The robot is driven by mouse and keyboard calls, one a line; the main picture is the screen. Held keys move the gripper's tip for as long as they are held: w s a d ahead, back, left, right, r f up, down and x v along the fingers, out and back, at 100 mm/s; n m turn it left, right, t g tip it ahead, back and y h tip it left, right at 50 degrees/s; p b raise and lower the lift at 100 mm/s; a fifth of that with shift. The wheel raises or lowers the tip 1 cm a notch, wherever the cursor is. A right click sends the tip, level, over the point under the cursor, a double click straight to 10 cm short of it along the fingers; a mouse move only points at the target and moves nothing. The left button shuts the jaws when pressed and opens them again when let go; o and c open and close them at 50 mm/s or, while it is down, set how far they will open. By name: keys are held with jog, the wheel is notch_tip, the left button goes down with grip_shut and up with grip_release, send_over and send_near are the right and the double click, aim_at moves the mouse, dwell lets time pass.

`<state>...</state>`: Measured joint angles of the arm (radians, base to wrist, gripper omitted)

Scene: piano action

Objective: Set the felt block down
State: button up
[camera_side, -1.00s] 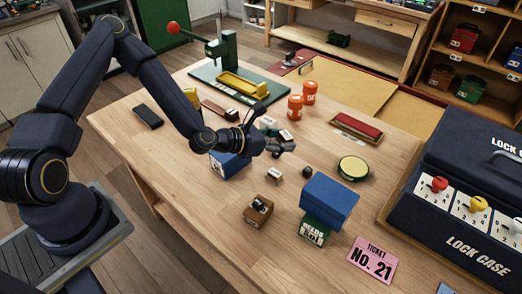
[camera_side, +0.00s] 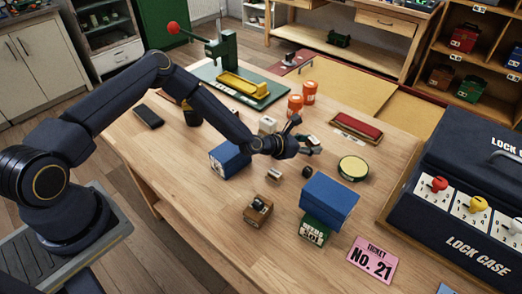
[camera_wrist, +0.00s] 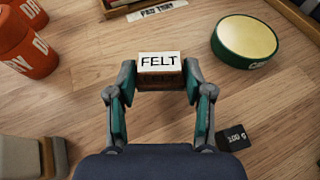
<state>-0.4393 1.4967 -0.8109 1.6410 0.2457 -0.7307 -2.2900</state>
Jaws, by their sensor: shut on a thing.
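The felt block (camera_wrist: 160,62) is a small brown block with a white top face marked FELT. In the wrist view it sits between the two fingertips of my gripper (camera_wrist: 159,80), which is shut on its sides. In the side view my gripper (camera_side: 311,146) is over the middle of the table, left of the round green tin, and the felt block (camera_side: 314,141) shows small at the fingertips. I cannot tell whether its underside touches the wood.
The round green tin (camera_wrist: 246,41) is at upper right in the wrist view, with a small black weight (camera_wrist: 233,138) below. Orange jars (camera_side: 302,98) and a red-topped tray (camera_side: 357,127) stand farther back. Bare tabletop surrounds the block. A blue box (camera_side: 329,198) is nearer the front.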

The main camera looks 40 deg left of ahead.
jog(key=shift+f, duration=1.2)
jog(key=shift+f, duration=0.1)
jog(key=o, duration=1.1)
